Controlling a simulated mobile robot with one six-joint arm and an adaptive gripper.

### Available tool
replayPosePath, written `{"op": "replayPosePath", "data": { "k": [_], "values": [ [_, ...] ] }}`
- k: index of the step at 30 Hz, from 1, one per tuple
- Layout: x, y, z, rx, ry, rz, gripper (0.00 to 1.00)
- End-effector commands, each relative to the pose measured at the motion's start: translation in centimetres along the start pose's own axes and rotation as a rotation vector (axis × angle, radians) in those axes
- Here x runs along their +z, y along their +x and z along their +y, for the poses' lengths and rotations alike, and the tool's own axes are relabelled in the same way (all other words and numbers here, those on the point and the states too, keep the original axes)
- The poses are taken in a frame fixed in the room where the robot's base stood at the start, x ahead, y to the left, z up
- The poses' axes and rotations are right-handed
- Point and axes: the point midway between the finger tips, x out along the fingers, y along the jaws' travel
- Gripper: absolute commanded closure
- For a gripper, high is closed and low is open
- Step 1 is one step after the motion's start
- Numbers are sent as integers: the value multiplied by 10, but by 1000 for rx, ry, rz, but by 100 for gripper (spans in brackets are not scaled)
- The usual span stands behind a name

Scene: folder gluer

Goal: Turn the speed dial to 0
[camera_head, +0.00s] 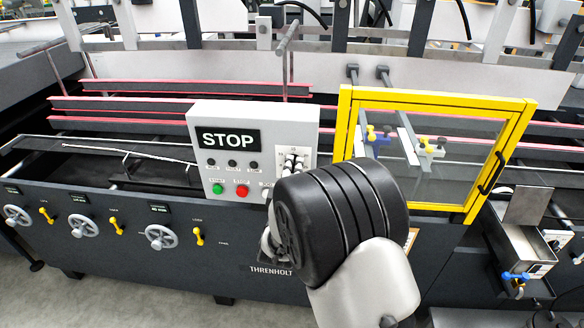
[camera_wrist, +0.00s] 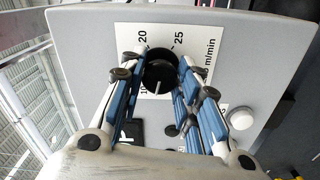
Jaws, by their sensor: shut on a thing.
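The speed dial (camera_wrist: 161,66) is a round black knob on a white scale plate in the wrist view. Its white pointer line runs toward the bottom of the picture, to the right of the partly covered 10. The marks 20 and 25 show above it; no 0 mark is visible. My gripper (camera_wrist: 160,75) has its blue-padded fingers on both sides of the dial, shut on it. In the head view my gripper is mostly behind my black arm joint, with fingertips (camera_head: 291,162) at the right of the grey control panel (camera_head: 255,112).
The panel carries a display reading STOP (camera_head: 228,139), a green button (camera_head: 218,188) and a red button (camera_head: 242,191). A white round button (camera_wrist: 241,118) sits near my fingers. A yellow-framed guard (camera_head: 435,98) stands to the right. Handwheels line the machine front at left.

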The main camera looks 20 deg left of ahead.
Motion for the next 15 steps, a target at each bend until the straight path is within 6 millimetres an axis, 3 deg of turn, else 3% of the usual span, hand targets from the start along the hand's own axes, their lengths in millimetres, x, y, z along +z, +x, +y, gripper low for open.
{"op": "replayPosePath", "data": {
  "k": [15],
  "values": [
    [0,0,1,-3,-471,-1,94]
  ]
}}
